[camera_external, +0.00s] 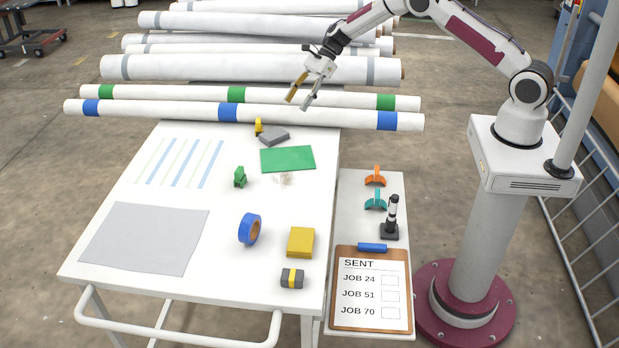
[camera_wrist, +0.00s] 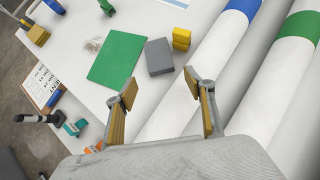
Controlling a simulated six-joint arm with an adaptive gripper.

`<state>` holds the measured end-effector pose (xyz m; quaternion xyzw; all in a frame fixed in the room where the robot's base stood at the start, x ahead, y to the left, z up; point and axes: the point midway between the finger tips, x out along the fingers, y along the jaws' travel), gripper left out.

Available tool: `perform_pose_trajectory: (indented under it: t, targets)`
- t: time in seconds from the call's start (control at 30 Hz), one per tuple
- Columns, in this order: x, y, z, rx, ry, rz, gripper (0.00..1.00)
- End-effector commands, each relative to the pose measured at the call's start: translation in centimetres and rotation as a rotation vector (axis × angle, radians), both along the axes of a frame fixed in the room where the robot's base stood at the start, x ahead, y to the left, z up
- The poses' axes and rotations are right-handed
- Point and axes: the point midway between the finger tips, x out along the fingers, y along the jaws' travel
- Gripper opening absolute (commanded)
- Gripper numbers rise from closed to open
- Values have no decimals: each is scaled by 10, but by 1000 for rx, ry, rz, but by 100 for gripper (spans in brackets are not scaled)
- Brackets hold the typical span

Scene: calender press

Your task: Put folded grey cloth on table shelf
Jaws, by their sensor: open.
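A small folded grey cloth (camera_external: 274,136) lies flat near the far edge of the white table (camera_external: 205,200). It shows in the wrist view (camera_wrist: 159,57) as a grey rectangular stack, beside a green sheet. My gripper (camera_external: 298,102) is open and empty, in the air above the rolls and to the right of the grey cloth. In the wrist view its two fingers (camera_wrist: 160,90) are spread wide, with the grey cloth beyond them. A lower white side shelf (camera_external: 353,200) is attached at the table's right side.
A green sheet (camera_external: 288,159) and yellow piece (camera_external: 258,127) lie by the cloth. Long white rolls (camera_external: 165,110) run behind the table. The side shelf holds orange and teal clips (camera_external: 375,177), a black-and-white upright tool (camera_external: 391,220) and a clipboard (camera_external: 371,318). A large grey sheet (camera_external: 145,238) lies front left.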

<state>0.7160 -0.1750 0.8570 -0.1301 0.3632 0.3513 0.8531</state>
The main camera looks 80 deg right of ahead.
Motion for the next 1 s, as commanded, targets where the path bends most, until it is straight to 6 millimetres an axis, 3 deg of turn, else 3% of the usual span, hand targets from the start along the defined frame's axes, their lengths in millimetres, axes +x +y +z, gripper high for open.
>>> perform_pose_trajectory:
  t: [0.57, 1.0]
  targets:
    - [0, 3, 0, -19, -28, 45, 53]
    - [20, 25, -30, -18, -27, 45, 53]
